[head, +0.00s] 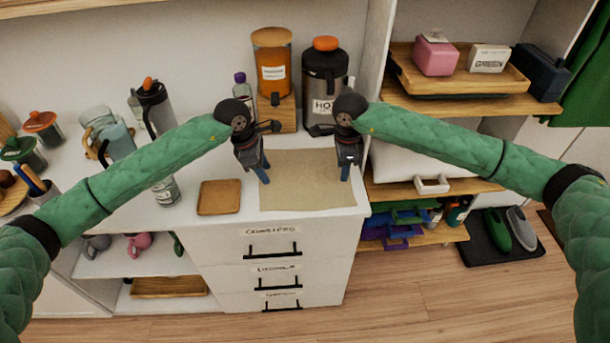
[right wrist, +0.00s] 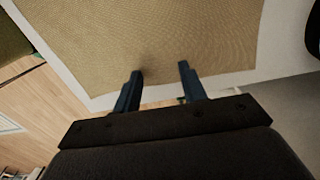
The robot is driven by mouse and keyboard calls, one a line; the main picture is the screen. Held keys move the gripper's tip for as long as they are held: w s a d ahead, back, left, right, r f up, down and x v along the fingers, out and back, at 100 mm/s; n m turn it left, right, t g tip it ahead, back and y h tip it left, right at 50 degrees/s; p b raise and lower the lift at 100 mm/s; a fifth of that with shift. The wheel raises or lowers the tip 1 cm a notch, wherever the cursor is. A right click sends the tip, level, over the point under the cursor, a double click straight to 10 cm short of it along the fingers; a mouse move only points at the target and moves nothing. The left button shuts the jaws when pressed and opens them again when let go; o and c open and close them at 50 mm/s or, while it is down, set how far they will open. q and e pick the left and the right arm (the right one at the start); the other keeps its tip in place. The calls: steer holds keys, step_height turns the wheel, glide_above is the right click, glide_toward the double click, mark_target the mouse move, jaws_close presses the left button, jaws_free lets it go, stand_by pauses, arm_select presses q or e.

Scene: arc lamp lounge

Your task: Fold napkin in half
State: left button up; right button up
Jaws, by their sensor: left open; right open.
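The napkin (head: 306,184) is a tan, flat, unfolded cloth on the white cabinet top in the head view. Its weave fills the upper part of the right wrist view (right wrist: 160,40). My left gripper (head: 264,178) is open above the napkin's left side. My right gripper (head: 345,172) is open over the napkin's right side. In the right wrist view its two blue fingers (right wrist: 160,75) are apart with nothing between them, near the napkin's edge. I cannot tell whether the fingertips touch the cloth.
A brown square coaster (head: 219,197) lies left of the napkin. A hot-drink flask (head: 325,80), an orange-filled jar (head: 272,60) and a small purple-capped bottle (head: 241,88) stand behind. A tumbler (head: 155,108) and pitcher (head: 104,130) stand left. A shelf unit (head: 440,106) stands right.

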arm_select(q)
steer(key=shift+f, duration=0.15)
arm_select(e)
steer(key=shift+f, duration=0.15)
arm_select(q)
jaws_close()
arm_select(e)
jaws_close()
steer(key=shift+r, duration=0.2)
